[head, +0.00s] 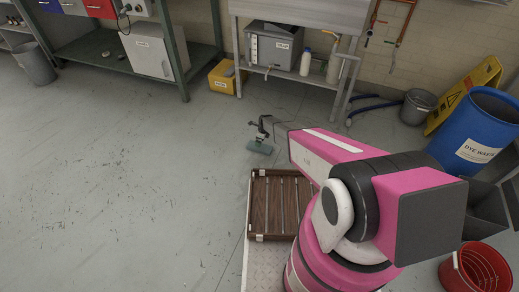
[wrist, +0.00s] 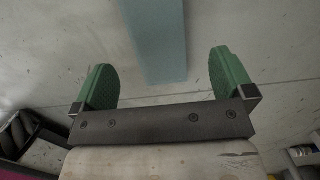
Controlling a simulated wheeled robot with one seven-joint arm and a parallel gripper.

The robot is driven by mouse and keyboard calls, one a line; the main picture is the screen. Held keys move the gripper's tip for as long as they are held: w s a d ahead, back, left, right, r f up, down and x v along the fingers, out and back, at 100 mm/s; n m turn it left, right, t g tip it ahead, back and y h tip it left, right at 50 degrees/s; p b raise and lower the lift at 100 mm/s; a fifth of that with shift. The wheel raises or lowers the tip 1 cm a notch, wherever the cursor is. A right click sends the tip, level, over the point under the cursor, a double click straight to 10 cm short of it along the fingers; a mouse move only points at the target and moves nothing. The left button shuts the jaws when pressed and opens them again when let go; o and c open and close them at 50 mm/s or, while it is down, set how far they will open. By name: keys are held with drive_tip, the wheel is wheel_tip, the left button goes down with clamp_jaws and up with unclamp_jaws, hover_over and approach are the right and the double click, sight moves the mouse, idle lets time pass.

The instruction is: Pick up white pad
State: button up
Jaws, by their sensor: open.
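No pad that is plainly white shows in either view. A flat grey-teal pad (head: 260,147) shows in the head view just below my gripper (head: 262,130), over the grey floor. In the wrist view a pale blue-teal bar (wrist: 155,40), seemingly the same thing, reaches from the top edge down between the two green fingers of my gripper (wrist: 162,68). The fingers are spread, with a gap on each side of the bar. I cannot tell whether the pad lies on the floor or how far below the fingers it is.
A brown slatted wooden crate (head: 251,205) sits nearer me, beside my arm. A blue drum (head: 478,112) and red bucket (head: 478,272) stand right. The floor (head: 120,170) is clear left.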

drive_tip(key=f, duration=0.5)
drive_tip(key=a+f, duration=0.1)
drive_tip(key=f, duration=0.1)
drive_tip(key=shift+f, duration=0.15)
drive_tip(key=c, duration=1.1)
drive_tip(key=shift+r, duration=0.2)
